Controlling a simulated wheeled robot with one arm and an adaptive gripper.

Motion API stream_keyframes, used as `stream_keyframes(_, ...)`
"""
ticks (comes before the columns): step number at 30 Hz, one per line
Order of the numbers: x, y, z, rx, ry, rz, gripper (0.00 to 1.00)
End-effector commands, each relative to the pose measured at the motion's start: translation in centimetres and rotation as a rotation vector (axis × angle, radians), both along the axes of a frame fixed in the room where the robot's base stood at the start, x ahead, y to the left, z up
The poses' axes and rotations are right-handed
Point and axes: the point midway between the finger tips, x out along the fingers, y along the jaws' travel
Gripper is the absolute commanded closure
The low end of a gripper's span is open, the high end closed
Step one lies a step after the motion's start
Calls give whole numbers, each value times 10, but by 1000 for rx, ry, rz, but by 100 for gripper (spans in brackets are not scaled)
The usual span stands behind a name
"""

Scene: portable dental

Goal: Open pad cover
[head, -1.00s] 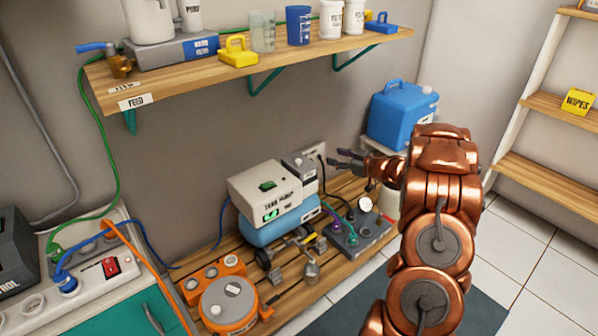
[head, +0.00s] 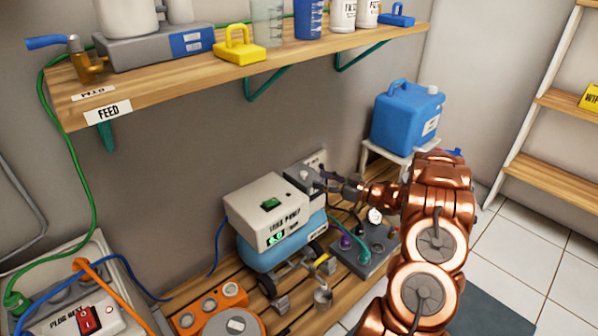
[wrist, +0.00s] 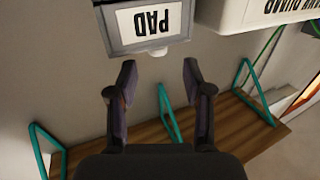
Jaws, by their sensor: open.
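The pad cover is the grey box front with a white PAD label (wrist: 150,22), upside down at the top of the wrist view. A small knob or tab shows at its edge nearest my gripper. In the head view the grey pad box (head: 301,176) is on the wall beside the white tank power box. The cover looks shut. My gripper (wrist: 159,78) is open and empty, its two fingers apart just short of the cover's edge. In the head view my gripper (head: 333,183) is at the right side of the pad box, and contact cannot be told.
The white tank power box (head: 262,207) sits left, above a blue tank (head: 282,246). A grey unit with hoses and a gauge (head: 365,250) stands below my arm. A blue jerrycan (head: 405,118) is behind on a stand. A wooden shelf (head: 190,75) hangs above.

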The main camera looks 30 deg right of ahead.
Motion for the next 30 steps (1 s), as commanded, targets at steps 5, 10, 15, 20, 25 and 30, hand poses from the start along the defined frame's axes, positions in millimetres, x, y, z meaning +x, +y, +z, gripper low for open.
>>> stream_keyframes(5, 13, 5, -2, -1, -2, -7, 50)
stream_keyframes(10, 34, 16, -3, -2, 0, -10, 50)
stream_keyframes(15, 52, 26, -2, -3, -1, -10, 50)
stream_keyframes(20, 61, 32, -1, -2, 0, -8, 50)
stream_keyframes(25, 63, 34, 0, -1, -1, -8, 50)
stream_keyframes(30, 63, 34, 0, -1, -1, -7, 52)
